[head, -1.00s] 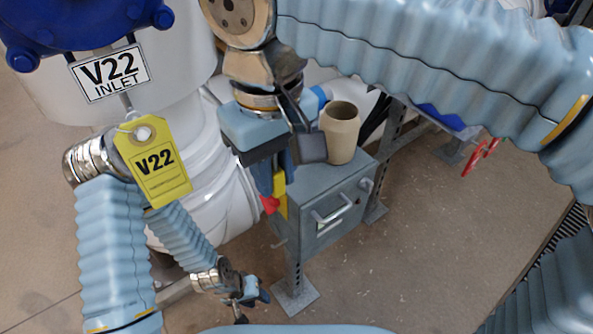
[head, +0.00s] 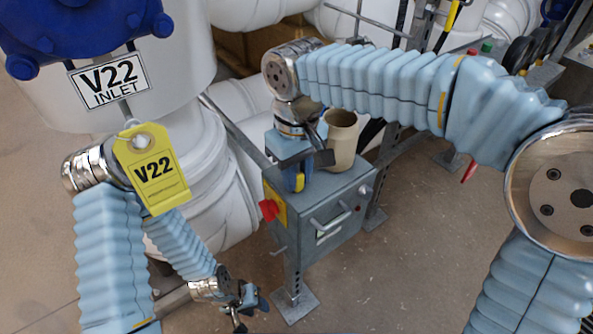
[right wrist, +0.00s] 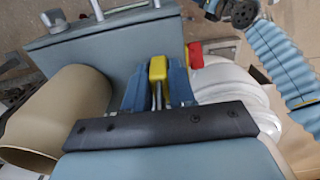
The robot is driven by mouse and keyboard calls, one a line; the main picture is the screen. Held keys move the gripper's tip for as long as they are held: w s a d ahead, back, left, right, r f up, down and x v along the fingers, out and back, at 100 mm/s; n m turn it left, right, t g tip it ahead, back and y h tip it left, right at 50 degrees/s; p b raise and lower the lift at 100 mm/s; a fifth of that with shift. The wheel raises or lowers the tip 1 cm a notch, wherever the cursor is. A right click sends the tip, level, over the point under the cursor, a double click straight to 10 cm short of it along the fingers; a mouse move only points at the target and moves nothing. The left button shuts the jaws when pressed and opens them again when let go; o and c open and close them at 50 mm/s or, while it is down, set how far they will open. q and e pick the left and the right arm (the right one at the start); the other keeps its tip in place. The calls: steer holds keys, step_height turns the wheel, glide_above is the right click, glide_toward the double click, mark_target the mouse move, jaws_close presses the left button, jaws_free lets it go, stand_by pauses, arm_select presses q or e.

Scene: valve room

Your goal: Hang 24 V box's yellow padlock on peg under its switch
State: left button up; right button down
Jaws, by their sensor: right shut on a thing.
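The 24 V box is probably the grey box (head: 345,215) on a stand; I cannot read its label. A red switch (head: 268,209) on a yellow plate is on its left side, and red also shows in the right wrist view (right wrist: 195,56). A thin grey rod (head: 278,249), perhaps the peg, sticks out below the switch. My right gripper (head: 297,183) is shut on the yellow padlock (right wrist: 157,67), its metal shackle between the blue fingers, near the box's top left edge. My left gripper (head: 250,306) hangs low at the left; its opening is unclear.
A beige cup (head: 341,140) stands on the box top, close to my right gripper, and fills the left of the wrist view. A yellow V22 tag (head: 155,170) hangs by white pipework (head: 195,180) at the left. Open floor lies in front.

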steer(key=shift+f, duration=0.1)
steer(key=shift+f, duration=0.15)
steer(key=c, duration=0.9)
jaws_free()
steer(key=shift+c, duration=0.2)
steer(key=shift+b, duration=0.5)
steer(key=r, duration=0.2)
steer(key=r+p, duration=0.1)
steer(key=r, duration=0.4)
steer(key=shift+s+a+r, duration=0.15)
steer(key=shift+s+r, duration=0.15)
steer(key=shift+s, duration=0.15)
